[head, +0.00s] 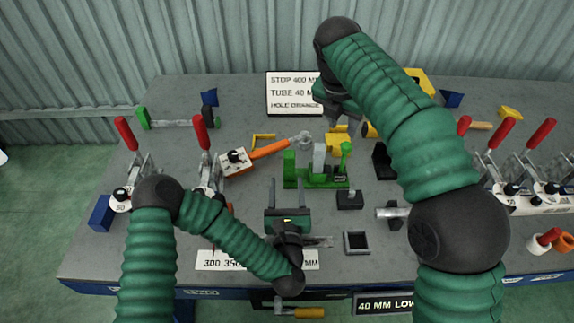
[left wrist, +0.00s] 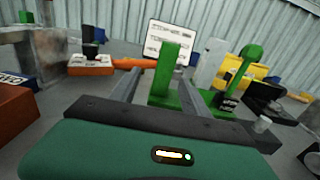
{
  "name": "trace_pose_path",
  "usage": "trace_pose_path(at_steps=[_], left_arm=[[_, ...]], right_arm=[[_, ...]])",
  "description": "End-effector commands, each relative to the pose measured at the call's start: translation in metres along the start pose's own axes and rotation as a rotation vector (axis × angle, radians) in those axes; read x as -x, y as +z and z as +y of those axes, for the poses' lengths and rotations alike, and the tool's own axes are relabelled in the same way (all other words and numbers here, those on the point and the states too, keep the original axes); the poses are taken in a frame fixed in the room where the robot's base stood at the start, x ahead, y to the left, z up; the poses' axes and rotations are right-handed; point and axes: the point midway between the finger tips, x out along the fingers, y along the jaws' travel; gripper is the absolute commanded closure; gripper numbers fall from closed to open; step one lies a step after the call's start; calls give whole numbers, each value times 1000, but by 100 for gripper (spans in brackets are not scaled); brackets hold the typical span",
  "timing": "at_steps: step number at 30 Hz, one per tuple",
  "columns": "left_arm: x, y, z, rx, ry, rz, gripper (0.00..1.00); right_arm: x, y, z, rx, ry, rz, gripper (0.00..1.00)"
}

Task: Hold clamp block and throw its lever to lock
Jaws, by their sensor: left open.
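A green clamp block (head: 322,181) stands near the middle of the bench, with a tall post at its left, a grey upright piece and a green ball-topped lever (head: 345,151) at its right. The lever stands roughly upright and also shows in the left wrist view (left wrist: 251,54). My left gripper (head: 287,183) is open, its two fingers pointing at the block's left post (left wrist: 168,72). In the left wrist view the post appears between the fingers; contact cannot be told. My right gripper (head: 343,108) is above the bench behind the block; its fingers are dark and partly hidden by its arm.
An orange-handled tool (head: 268,149) lies left of the block. Red-handled toggle clamps (head: 126,133) stand at the left, with more at the right (head: 501,133). A square black frame (head: 356,242) and dark small blocks lie in front. A sign (head: 293,93) stands behind.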

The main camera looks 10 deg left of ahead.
Motion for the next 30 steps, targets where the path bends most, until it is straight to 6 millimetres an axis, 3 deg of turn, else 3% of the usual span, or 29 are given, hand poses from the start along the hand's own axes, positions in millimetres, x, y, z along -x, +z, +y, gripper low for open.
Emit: trace_pose_path(at_steps=[3,9,14,21,30], left_arm=[[-30,3,-2,-8,-2,-8,45],[-66,1,-2,-6,-5,-5,45],[-78,1,-2,-6,-7,-2,45],[-79,1,-2,-6,-7,-2,45],[-79,1,-2,-6,-7,-2,85]], right_arm=[[0,1,-1,-1,0,0,64],[1,0,1,0,0,-1,64],[0,-1,1,0,-1,-1,64],[1,-1,1,0,0,-1,64],[0,0,1,0,-1,-1,64]])
